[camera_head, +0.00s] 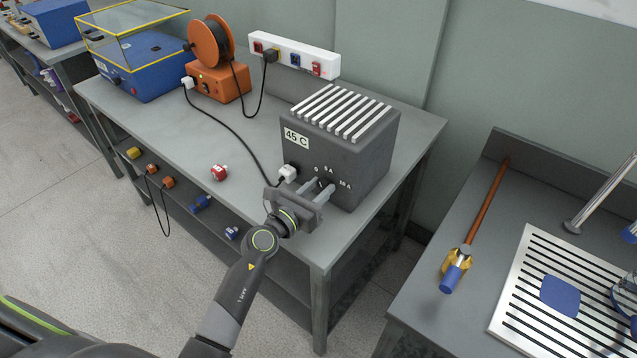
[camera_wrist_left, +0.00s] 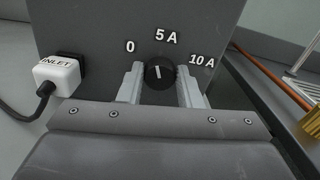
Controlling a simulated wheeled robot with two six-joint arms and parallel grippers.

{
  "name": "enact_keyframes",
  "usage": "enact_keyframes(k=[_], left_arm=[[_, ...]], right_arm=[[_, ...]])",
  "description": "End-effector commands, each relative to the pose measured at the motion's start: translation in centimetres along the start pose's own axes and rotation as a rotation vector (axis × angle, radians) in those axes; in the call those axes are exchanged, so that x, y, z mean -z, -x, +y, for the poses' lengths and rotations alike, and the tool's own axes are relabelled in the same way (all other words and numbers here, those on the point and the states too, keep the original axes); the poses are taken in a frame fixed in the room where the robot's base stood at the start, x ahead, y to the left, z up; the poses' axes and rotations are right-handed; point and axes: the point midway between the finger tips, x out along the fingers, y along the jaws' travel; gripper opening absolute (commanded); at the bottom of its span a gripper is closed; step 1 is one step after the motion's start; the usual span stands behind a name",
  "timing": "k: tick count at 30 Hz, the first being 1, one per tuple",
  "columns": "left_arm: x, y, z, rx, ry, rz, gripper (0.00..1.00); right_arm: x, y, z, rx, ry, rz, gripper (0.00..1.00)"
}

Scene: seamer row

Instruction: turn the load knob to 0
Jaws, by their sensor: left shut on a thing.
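The dark grey load box (camera_head: 345,150) stands on the bench, with a "45 C" label and slats on top. Its black load knob (camera_wrist_left: 160,73) shows in the left wrist view, under the marks 0, 5 A and 10 A. The white line on the knob points up, near 5 A. My left gripper (camera_head: 318,190) is at the box's front, its two fingers either side of the knob and shut on it. In the head view the gripper largely hides the knob. My right gripper is not in view.
A white inlet plug (camera_head: 288,172) with a black cable sits left of the knob, close to my gripper. An orange cable reel (camera_head: 221,82), a blue machine (camera_head: 150,65) and a white socket strip (camera_head: 294,55) stand farther back. A red plug (camera_head: 219,172) lies on the bench (camera_head: 165,125).

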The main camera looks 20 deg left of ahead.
Motion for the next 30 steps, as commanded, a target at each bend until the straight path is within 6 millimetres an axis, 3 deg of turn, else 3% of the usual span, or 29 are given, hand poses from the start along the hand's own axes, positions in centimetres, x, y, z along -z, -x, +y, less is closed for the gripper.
enact_keyframes(k=[3,15,30], left_arm=[[-0.3,0.0,0.0,-0.001,0.114,0.003,0.09],[-0.1,0.0,0.1,-0.001,0.462,0.002,0.09],[0.1,0.0,0.2,0.000,0.673,0.001,0.09]], right_arm=[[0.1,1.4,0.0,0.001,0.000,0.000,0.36],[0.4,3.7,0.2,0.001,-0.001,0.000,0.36],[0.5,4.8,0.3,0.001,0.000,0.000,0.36]])
